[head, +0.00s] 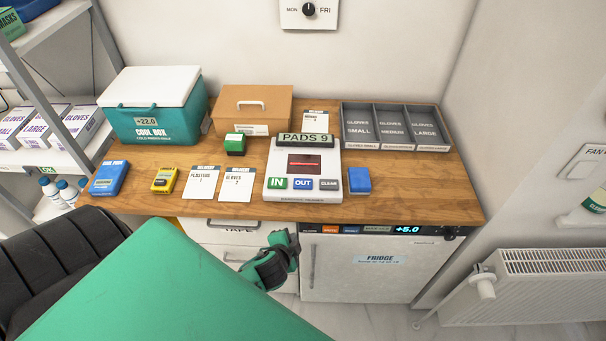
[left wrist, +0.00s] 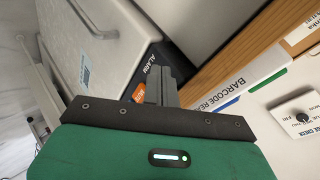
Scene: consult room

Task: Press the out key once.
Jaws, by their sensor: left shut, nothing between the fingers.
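The blue OUT key (head: 302,184) sits between the green IN key (head: 277,183) and the grey CLEAR key (head: 329,184), on the front of the white barcode reader (head: 268,194). The reader's top sign says PADS 9 and a red line shows in its dark window. My left gripper (head: 284,243) is shut and empty, in front of the counter and below the reader, apart from the keys. In the left wrist view its closed fingers (left wrist: 161,84) show beside the fridge panel, with the reader's labelled front edge (left wrist: 232,86) to the right. My right gripper is out of view.
The wooden counter (head: 420,197) holds a blue block (head: 358,180) right of the reader, cards (head: 237,185) and a yellow device (head: 165,180) to its left. Behind are a cool box (head: 150,115), a cardboard box (head: 250,105) and glove trays (head: 392,125). The fridge (head: 365,275) is below.

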